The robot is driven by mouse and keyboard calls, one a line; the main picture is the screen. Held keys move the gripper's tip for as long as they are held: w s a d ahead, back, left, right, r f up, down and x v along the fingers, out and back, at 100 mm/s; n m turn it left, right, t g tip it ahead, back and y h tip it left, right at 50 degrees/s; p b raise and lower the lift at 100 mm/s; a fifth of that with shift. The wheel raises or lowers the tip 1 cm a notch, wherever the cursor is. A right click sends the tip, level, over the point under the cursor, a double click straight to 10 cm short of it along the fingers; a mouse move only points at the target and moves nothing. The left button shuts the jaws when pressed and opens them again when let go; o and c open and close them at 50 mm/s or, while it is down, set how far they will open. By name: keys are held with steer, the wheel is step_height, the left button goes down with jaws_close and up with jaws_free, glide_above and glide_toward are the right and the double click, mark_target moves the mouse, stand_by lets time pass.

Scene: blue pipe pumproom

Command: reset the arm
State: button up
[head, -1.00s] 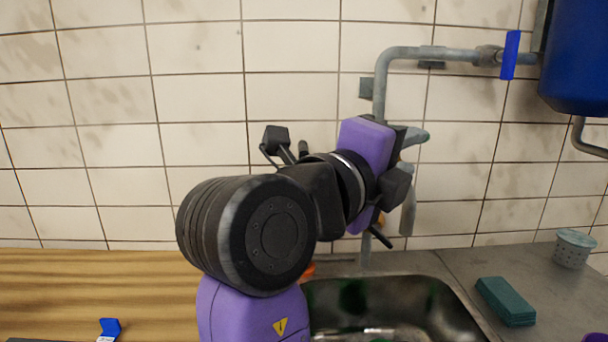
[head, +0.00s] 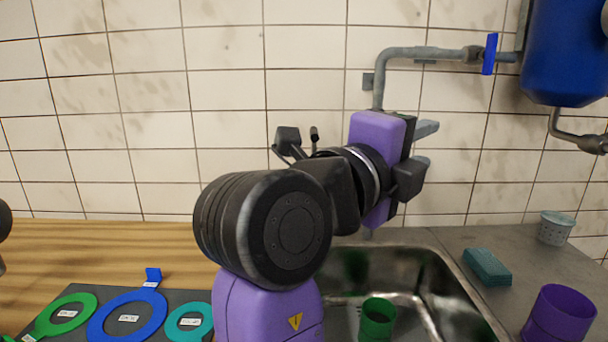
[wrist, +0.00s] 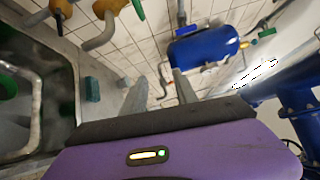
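My gripper (head: 428,145) is in front of the tiled wall, above the far side of the sink, at the end of my bent purple and black arm. Its two grey fingers stand apart with nothing between them. In the wrist view the gripper (wrist: 160,84) also shows both fingers apart and empty, with the tiled wall and the blue tank (wrist: 203,47) beyond them. The arm hides part of the sink and the wooden counter.
The metal sink (head: 440,290) holds a green cup (head: 377,318). To its right are a teal sponge (head: 487,267), a purple cup (head: 560,315) and a perforated grey cup (head: 555,228). Green, blue and teal rings (head: 128,318) lie left. Pipes (head: 420,52) run along the wall.

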steer(key=w+a+r+n+t+y, duration=0.25)
steer(key=a+n+t+y, duration=0.55)
steer(key=n, duration=0.7)
steer(key=s+a+f+n+t+y+p, duration=0.15)
steer(key=s+f+n+y+p, duration=0.35)
steer(key=f+n+y, duration=0.7)
steer(key=s+d+f+g+h+p, duration=0.2)
steer(key=s+d+f, duration=0.3)
steer(key=s, duration=0.7)
steer(key=s+d+f+g+h+p, duration=0.1)
steer(key=s+d+f+g+h, duration=0.1)
steer(key=s+d+f, duration=0.3)
steer(key=s+d+f+n+g+h+p, duration=0.1)
steer(key=s+d+f, duration=0.4)
steer(key=s+f, duration=0.6)
steer(key=s+g+h+p, duration=0.1)
steer(key=s+g, duration=0.1)
steer(key=s, duration=0.6)
steer(key=shift+s+h+p, duration=0.15)
steer(key=shift+h+p, duration=0.15)
steer(key=shift+h, duration=0.1)
steer(key=shift+g, duration=0.25)
